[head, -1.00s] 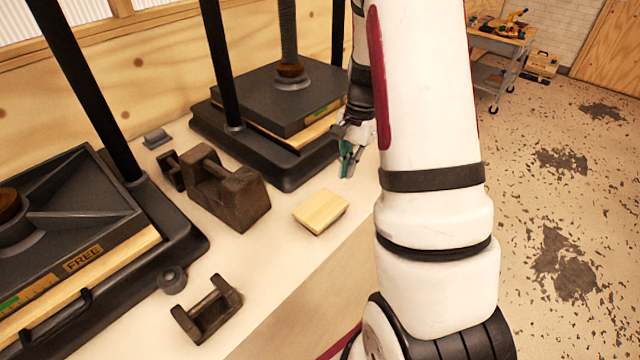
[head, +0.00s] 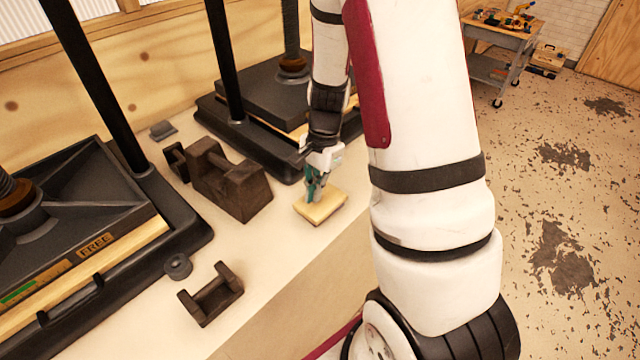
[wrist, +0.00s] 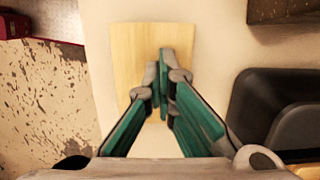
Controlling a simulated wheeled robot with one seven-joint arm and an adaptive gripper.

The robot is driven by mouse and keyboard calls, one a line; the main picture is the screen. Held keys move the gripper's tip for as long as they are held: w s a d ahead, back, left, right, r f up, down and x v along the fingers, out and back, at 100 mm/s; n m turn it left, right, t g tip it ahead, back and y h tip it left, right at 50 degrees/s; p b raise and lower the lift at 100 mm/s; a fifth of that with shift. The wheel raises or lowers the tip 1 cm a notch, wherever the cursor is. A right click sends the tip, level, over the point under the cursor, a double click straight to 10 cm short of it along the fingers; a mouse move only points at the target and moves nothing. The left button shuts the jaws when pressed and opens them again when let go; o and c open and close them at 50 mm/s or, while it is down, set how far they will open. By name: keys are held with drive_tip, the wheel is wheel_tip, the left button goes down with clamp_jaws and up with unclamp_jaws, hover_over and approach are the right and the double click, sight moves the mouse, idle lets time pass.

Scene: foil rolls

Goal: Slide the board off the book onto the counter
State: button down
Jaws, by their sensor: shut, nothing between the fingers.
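The pale wooden board (head: 322,207) lies flat on the counter (head: 290,250), close to its front edge. A darker layer shows below its near edge; I cannot tell whether that is the book. In the wrist view the board (wrist: 133,45) lies beneath and beyond my fingers, which hide part of it. My gripper (head: 312,196) is shut and empty, pointing down at the far part of the board. In the wrist view its teal fingertips (wrist: 164,62) are together over the board. I cannot tell whether they touch it.
A large rusty iron weight (head: 232,182) stands left of the board, with a smaller one (head: 211,295) nearer me. Black presses stand at the left (head: 75,215) and behind (head: 270,110). The counter is bare between the board and the small weight.

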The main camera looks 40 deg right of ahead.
drive_tip(key=shift+s+f, duration=0.1)
drive_tip(key=shift+f, duration=0.15)
drive_tip(key=shift+d, duration=0.2)
drive_tip(key=w+d+b, duration=0.1)
drive_tip(key=d, duration=0.3)
drive_tip(key=d+b, duration=0.1)
drive_tip(key=d, duration=0.2)
drive_tip(key=w+d+b, duration=0.1)
drive_tip(key=d, duration=0.3)
drive_tip(key=shift+w+d+f, duration=0.1)
drive_tip(key=shift+w+d, duration=0.25)
drive_tip(key=shift+d, duration=0.35)
drive_tip(key=shift+r, duration=0.25)
